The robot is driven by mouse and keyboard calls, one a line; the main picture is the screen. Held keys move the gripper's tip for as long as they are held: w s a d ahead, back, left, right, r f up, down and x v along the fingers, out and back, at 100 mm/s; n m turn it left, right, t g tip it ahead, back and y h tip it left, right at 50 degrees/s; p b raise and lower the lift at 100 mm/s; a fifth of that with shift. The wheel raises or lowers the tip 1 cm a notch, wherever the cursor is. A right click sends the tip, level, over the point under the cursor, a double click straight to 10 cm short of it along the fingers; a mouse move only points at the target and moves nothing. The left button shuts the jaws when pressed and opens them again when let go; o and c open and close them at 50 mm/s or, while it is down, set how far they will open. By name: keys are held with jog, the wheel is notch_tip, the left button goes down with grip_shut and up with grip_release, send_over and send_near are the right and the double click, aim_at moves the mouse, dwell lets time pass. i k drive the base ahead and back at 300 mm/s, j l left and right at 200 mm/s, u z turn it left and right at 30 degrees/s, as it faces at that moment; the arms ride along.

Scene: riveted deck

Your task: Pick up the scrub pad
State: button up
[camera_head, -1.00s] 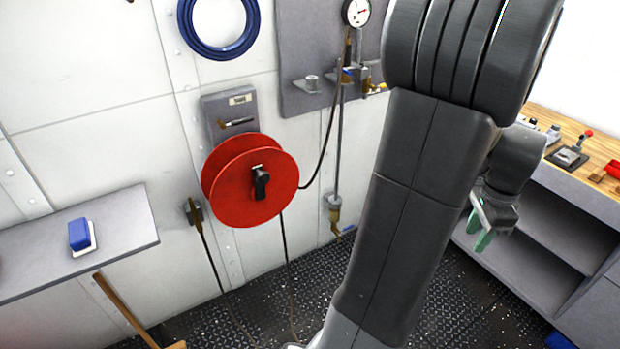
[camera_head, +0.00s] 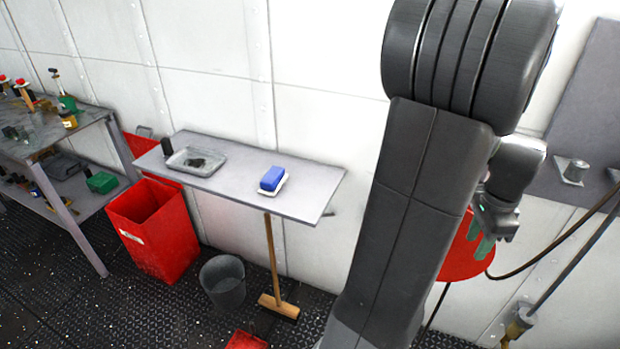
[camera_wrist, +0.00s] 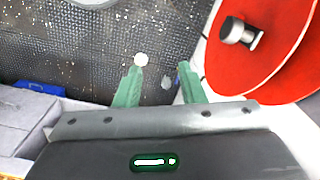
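A blue block with a white underside, which looks like the scrub pad (camera_head: 272,179), lies on the grey wall shelf (camera_head: 240,187), toward its right half. My gripper (camera_head: 481,238) is well to the right of the shelf, in front of the red reel, with green fingers pointing down. In the wrist view the gripper (camera_wrist: 161,68) has its two fingers apart with nothing held between them. The pad does not show in the wrist view.
A grey tray (camera_head: 180,165) with dark contents and a small black item (camera_head: 167,146) share the shelf. Below are a red bin (camera_head: 155,235), a dark bucket (camera_head: 223,287) and a broom (camera_head: 275,270). The red reel (camera_wrist: 275,50) is close by my gripper.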

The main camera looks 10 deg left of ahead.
aim_at(273, 182)
jog(key=i+u, duration=0.15)
jog(key=u, duration=0.3)
jog(key=i+l+u, duration=0.15)
jog(key=u, duration=0.3)
jog(key=i+l+u, duration=0.15)
jog(key=u, duration=0.35)
jog(key=i+l+u, duration=0.1)
jog(key=u, duration=0.35)
jog(key=i+l+u, duration=0.15)
jog(key=l+u, duration=0.15)
jog(key=i+l+u, duration=0.15)
jog(key=l+u, duration=0.15)
